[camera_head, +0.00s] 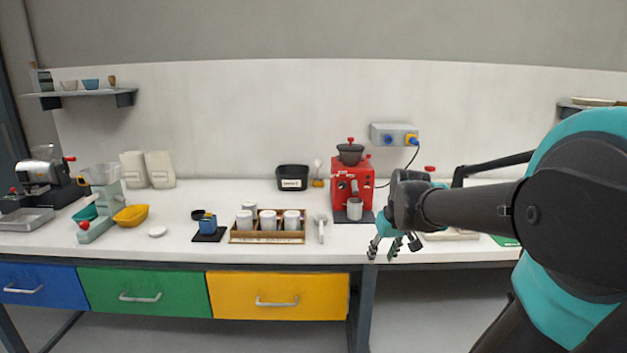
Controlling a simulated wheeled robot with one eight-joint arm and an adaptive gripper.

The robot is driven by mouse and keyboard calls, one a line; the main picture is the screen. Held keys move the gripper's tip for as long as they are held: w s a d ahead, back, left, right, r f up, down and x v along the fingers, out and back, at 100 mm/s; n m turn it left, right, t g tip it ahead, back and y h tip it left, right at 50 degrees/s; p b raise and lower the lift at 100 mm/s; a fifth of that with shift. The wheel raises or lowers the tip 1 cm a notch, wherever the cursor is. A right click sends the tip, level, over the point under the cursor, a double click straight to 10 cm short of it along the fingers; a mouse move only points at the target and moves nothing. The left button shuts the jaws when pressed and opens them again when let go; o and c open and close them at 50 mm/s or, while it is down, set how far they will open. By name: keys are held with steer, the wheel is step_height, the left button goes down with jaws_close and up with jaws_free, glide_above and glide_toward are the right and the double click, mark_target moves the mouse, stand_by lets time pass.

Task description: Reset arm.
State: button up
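My gripper (383,249) hangs at the right of the middle, with its fingers pointing down near the counter's front edge. Its teal and dark fingers are spread apart, and nothing shows between them. My arm reaches in from the right side and covers the right part of the counter. The red coffee machine (340,187) stands behind and to the left of my gripper. A metal cup (354,209) sits at its front.
The white counter (120,246) holds a wooden rack (268,239) of white canisters, a blue cup (208,223) on a dark mat, a yellow scoop (131,215) and a grinder (97,200). Blue, green and yellow drawers (279,290) lie below. A socket box (394,134) is on the wall.

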steer(key=s+f+m+h, duration=0.1)
steer(key=s+f+m, duration=0.1)
steer(key=s+f, duration=1.1)
steer(key=shift+s+d+f, duration=0.2)
steer(key=shift+s+f, duration=0.1)
steer(key=shift+f, duration=0.25)
